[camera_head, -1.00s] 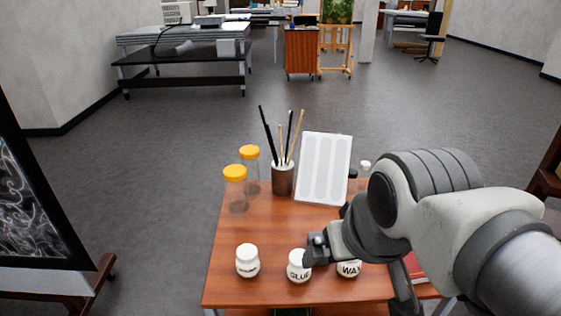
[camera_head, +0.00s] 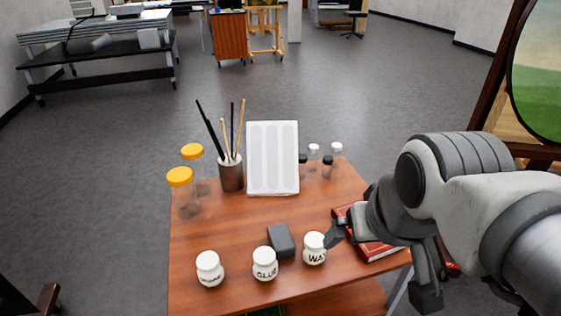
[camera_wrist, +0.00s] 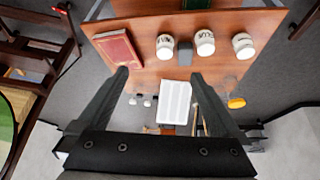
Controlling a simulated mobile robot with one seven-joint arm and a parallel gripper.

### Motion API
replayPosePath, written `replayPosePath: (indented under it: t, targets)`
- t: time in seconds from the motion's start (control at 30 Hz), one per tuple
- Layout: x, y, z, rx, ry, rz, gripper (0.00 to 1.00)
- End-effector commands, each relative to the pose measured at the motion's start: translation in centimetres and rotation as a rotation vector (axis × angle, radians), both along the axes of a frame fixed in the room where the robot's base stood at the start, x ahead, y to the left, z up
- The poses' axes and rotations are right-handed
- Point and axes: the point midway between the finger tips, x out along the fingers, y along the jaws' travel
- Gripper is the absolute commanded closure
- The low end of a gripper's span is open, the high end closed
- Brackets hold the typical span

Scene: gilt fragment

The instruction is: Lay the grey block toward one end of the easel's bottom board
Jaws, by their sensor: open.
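The grey block (camera_head: 281,241) lies on the wooden table behind the white jars. It also shows in the wrist view (camera_wrist: 185,54), near the jars. My gripper (camera_head: 380,268) is open and empty above the table's right side, to the right of the block. In the wrist view its two fingers (camera_wrist: 160,73) are spread apart with nothing between them. A dark wooden easel (camera_head: 497,80) with a green landscape painting stands at the right edge of the head view. Its lower part is cut off or hidden by my arm there. Dark easel wood (camera_wrist: 28,48) shows at the wrist view's left.
Three white jars (camera_head: 264,264) line the table's (camera_head: 215,230) front. A red book (camera_head: 372,246) lies beside my gripper. A white palette (camera_head: 272,158), a brush cup (camera_head: 231,175), yellow-lidded jars (camera_head: 181,190) and small bottles stand at the back.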

Motion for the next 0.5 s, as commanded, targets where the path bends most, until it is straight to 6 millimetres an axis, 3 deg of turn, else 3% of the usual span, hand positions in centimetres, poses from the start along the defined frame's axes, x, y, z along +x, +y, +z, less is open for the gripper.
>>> replayPosePath:
  t: [0.27,0.5]
  targets:
    - [5.8,1.3,-1.5,-0.063,0.042,0.049,0.0]
    - [10.7,3.3,-4.3,-0.077,0.07,0.115,0.0]
